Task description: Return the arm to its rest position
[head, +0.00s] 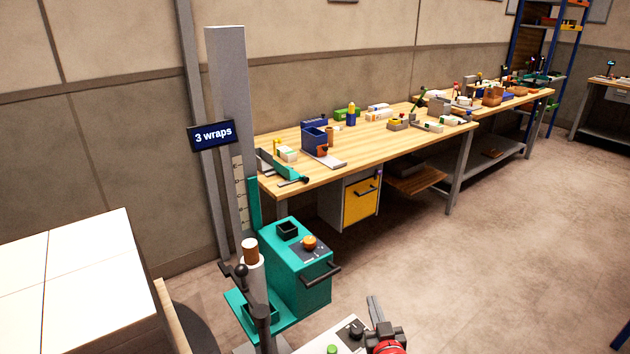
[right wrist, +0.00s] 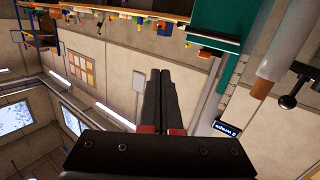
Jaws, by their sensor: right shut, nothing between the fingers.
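My right gripper (head: 372,302) shows at the bottom of the head view, right of centre, with its dark fingers pointing up and away. In the right wrist view the two fingers (right wrist: 161,76) lie side by side, shut, with nothing between them. It is apart from the teal wrapping machine (head: 300,283), which stands to its left. My left gripper is not in view.
The machine has a grey mast (head: 229,90), a "3 wraps" sign (head: 213,136) and a pale roll (head: 253,273). A white-topped stack (head: 60,285) stands at lower left. A cluttered wooden workbench (head: 385,146) runs behind. The floor (head: 480,270) at right is clear.

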